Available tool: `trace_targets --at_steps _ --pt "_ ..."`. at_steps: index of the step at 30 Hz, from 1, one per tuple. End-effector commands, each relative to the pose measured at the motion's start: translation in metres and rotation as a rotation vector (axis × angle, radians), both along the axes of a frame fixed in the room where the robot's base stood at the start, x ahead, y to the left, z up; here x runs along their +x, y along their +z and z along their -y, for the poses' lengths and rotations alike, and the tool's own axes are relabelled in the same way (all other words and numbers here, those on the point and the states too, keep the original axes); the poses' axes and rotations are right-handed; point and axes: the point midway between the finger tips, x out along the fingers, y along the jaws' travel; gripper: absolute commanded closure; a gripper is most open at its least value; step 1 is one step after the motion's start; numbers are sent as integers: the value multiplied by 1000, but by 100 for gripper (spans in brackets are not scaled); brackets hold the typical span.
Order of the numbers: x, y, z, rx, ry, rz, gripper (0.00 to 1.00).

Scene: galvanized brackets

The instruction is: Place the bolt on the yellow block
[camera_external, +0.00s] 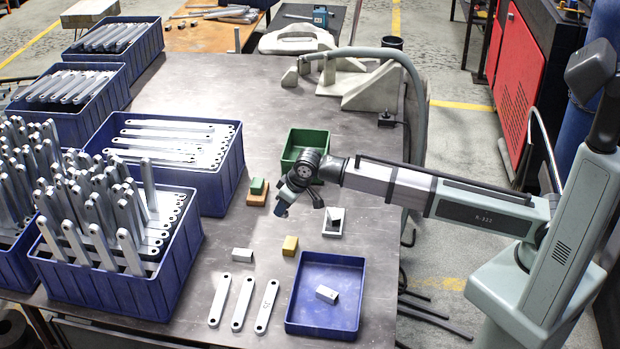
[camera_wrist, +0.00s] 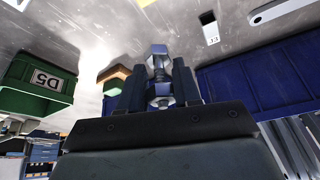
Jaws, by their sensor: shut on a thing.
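My gripper (camera_external: 284,203) hangs above the table near the middle. In the wrist view it is shut on a silver bolt (camera_wrist: 159,50), whose hex head shows between and beyond the dark fingers. In the external view the bolt is too small to make out at the fingers. The yellow block (camera_external: 290,245) lies on the table, nearer the external camera than my gripper and above the blue tray. Its top looks bare. In the wrist view only a sliver of the yellow block (camera_wrist: 146,3) shows at the top edge.
A green block (camera_external: 257,186) sits on an orange-brown block (camera_external: 257,200) just left of my gripper. A green crate (camera_external: 297,142) stands behind. A white block (camera_external: 242,254), flat brackets (camera_external: 241,303) and a blue tray (camera_external: 293,297) lie in front. Blue bins (camera_external: 232,180) of brackets fill the left.

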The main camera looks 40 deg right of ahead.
Motion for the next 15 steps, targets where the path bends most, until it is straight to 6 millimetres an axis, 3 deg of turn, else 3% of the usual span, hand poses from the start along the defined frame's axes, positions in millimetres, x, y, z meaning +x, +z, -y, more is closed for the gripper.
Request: trace_targets --at_steps 1,4,10,15 --pt "-15 -2 9 1 16 0 100" --pt "-25 -1 13 2 52 1 100" --pt "-20 1 6 5 120 -2 100" --pt "-21 -13 6 5 130 -4 100"
